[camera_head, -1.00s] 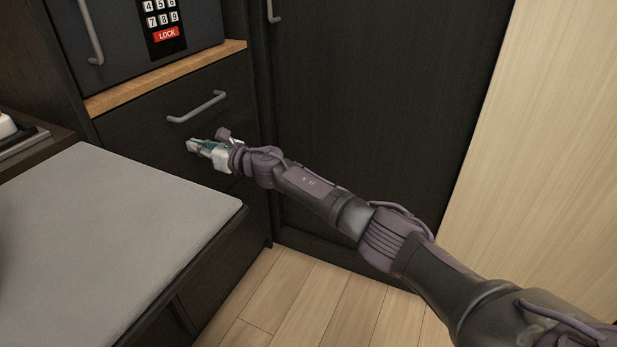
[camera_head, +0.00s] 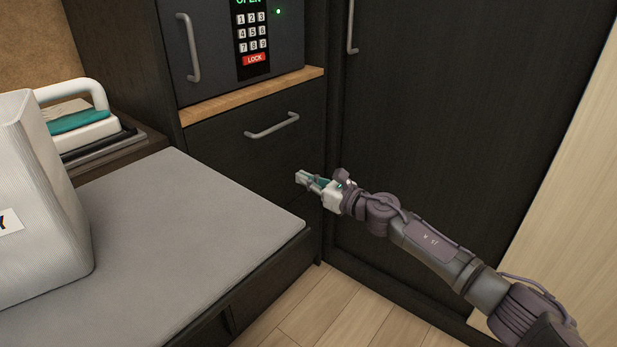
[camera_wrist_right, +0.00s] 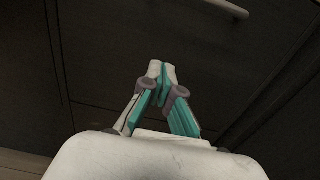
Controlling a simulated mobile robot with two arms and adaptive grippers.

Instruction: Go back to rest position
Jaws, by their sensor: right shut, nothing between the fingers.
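My right gripper (camera_head: 301,178) is in front of the dark drawer front, below and to the right of its grey handle (camera_head: 272,125), in the head view. Its fingers also show in the right wrist view (camera_wrist_right: 161,70), with the tips together and nothing between them. The wrist view shows a handle (camera_wrist_right: 228,8) at the top edge, apart from the fingers. My right arm reaches in from the lower right. My left gripper is not in view.
A safe (camera_head: 215,45) with a lit keypad sits on a wooden shelf edge (camera_head: 250,97). A grey bench top (camera_head: 190,230) holds a white ribbed bag or box (camera_head: 45,200) at left. A tall dark door (camera_head: 440,120) stands behind my arm. Wood floor (camera_head: 340,310) shows below.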

